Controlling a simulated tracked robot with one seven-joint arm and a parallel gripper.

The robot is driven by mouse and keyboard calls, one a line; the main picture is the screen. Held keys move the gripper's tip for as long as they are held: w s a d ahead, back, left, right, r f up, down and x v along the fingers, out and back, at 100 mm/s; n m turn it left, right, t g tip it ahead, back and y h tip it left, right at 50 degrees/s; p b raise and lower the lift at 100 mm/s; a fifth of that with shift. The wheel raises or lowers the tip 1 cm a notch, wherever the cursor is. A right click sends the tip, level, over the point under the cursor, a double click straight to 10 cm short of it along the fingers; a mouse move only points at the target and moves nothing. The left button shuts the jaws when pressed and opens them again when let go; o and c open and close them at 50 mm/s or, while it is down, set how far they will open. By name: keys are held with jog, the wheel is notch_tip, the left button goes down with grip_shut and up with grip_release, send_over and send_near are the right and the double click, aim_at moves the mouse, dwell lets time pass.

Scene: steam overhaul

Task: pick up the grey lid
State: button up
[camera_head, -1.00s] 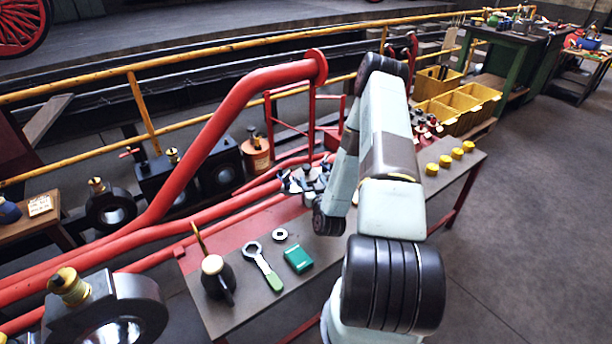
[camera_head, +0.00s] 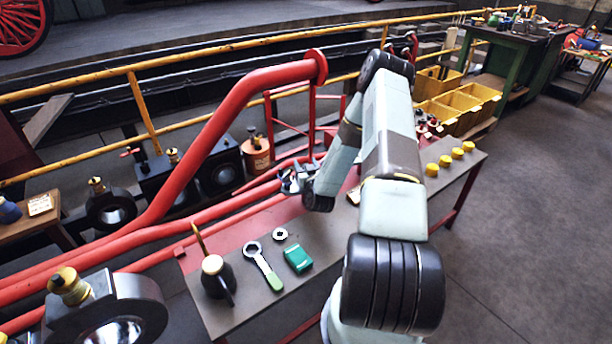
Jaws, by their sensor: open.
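I cannot make out a grey lid for certain; my arm hides part of the workbench (camera_head: 240,308). A small grey ring-like piece (camera_head: 280,234) lies on the bench, and I cannot tell that it is a lid. My gripper (camera_head: 287,181) is open, above the red back strip of the bench, farther back than the ring. Its fingers are small in the picture, and no held thing shows between them.
Thick red pipes (camera_head: 190,170) run close behind.

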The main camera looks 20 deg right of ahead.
grip_shut()
dwell(0.6)
